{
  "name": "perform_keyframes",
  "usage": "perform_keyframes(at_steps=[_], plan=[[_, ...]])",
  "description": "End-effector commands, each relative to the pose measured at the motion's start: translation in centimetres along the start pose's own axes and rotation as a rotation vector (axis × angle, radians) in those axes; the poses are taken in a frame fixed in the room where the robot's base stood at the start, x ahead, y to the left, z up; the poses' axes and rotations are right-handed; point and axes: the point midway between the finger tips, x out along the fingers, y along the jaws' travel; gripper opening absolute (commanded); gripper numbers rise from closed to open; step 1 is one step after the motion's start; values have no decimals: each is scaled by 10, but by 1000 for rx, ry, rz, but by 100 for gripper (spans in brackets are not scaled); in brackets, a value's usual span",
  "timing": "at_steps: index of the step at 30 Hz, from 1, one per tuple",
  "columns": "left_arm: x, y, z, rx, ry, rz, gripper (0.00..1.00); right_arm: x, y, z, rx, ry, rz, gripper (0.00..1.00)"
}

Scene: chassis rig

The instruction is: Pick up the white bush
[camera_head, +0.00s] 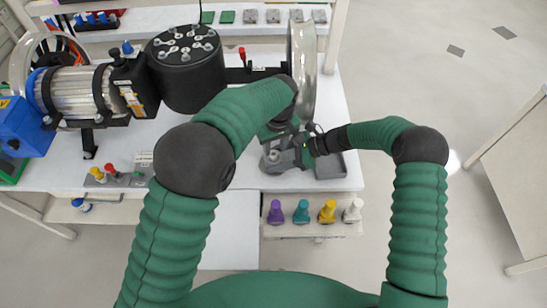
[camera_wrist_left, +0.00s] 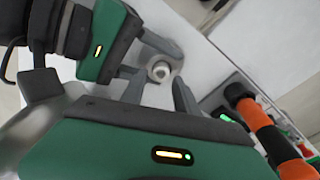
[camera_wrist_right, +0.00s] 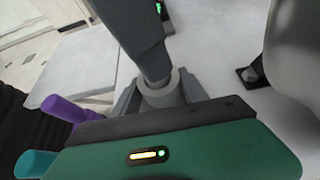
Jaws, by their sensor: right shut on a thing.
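A small pale ring, which looks like the white bush (camera_head: 273,156), is at the front right of the bench, by a grey block. It also shows in the left wrist view (camera_wrist_left: 160,71) and the right wrist view (camera_wrist_right: 158,88). My right gripper (camera_wrist_right: 160,92) is shut on it, with a finger on each side. My left gripper (camera_wrist_left: 162,82) is at the same ring with its fingers apart on either side of it. One left finger hides part of the ring in the right wrist view.
A front shelf holds purple (camera_head: 275,212), teal (camera_head: 301,212), yellow (camera_head: 327,211) and white (camera_head: 352,210) pegs. A black cylinder (camera_head: 186,68) and silver motor (camera_head: 78,92) stand at left. A large metal disc (camera_head: 303,65) stands close behind my grippers.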

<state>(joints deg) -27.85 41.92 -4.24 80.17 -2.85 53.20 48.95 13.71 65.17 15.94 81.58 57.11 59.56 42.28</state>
Motion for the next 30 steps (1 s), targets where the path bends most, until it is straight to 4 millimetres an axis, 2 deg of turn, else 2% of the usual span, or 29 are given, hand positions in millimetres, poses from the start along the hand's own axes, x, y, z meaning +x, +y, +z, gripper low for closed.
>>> perform_keyframes(at_steps=[3,6,12,21,30], plan=[[24,-2,0,1,-3,-3,37,0,0,0,0,0,1,28],[34,-2,0,1,-2,-2,37,0,0,0,0,0,1,28],[36,-2,-1,0,-1,-1,37,0,0,0,0,0,1,28],[37,-2,-1,0,-2,-3,0,0,0,0,0,-1,2,28],[37,-3,0,0,-2,-3,0,0,0,0,0,-2,2,28]])
